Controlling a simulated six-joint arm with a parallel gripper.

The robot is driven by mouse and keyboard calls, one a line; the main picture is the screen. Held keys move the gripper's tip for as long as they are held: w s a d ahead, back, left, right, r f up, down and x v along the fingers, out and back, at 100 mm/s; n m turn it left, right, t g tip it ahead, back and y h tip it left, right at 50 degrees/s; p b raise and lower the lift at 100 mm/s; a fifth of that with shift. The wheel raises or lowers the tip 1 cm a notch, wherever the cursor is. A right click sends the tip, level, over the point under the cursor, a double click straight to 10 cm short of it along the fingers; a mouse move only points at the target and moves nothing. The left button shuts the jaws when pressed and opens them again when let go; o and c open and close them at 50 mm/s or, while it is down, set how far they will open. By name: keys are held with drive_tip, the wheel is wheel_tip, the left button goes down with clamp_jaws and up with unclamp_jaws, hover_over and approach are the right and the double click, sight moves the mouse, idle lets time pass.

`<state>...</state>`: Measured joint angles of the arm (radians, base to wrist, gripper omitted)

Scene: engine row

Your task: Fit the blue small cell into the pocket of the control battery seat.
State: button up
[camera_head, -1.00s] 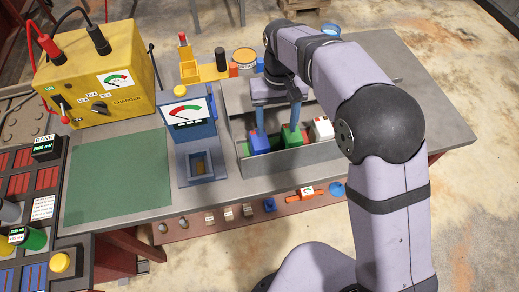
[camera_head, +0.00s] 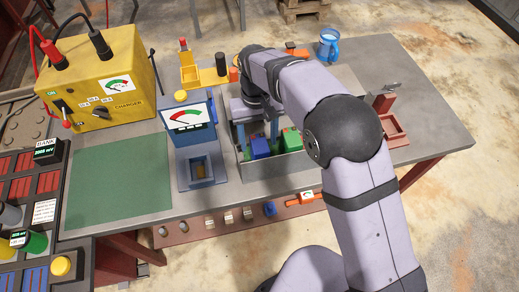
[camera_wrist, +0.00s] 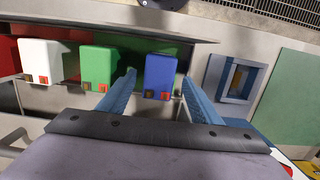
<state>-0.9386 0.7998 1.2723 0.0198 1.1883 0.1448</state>
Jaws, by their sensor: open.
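The blue small cell (camera_head: 260,148) stands in a grey tray (camera_head: 285,166) beside a green cell (camera_head: 292,141). My gripper (camera_head: 257,133) is open and low over the tray, its fingers on either side of the blue cell. In the wrist view the blue cell (camera_wrist: 160,77) shows between the two blue fingers, with the green cell (camera_wrist: 113,63) and a white cell (camera_wrist: 43,62) to the left. Two pocketed pieces are in view: a blue unit with a meter (camera_head: 188,115) and pocket (camera_head: 198,171), and a red frame (camera_head: 393,126) at right. I cannot tell which is the control battery seat.
A yellow charger (camera_head: 100,75) stands at the back left, next to a green mat (camera_head: 118,175). A blue mug (camera_head: 329,45) stands at the back edge. A brown strip with small parts (camera_head: 190,229) runs along the front. My arm hides part of the tray.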

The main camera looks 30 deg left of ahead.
drive_tip(key=shift+s+d+f+p, duration=0.15)
drive_tip(key=shift+f+p, duration=0.25)
drive_tip(key=shift+f, duration=0.6)
drive_tip(key=shift+d+f+p, duration=0.15)
drive_tip(key=shift+f+p, duration=0.2)
drive_tip(key=shift+f, duration=0.65)
clamp_jaws()
drive_tip(key=shift+a+r, duration=0.1)
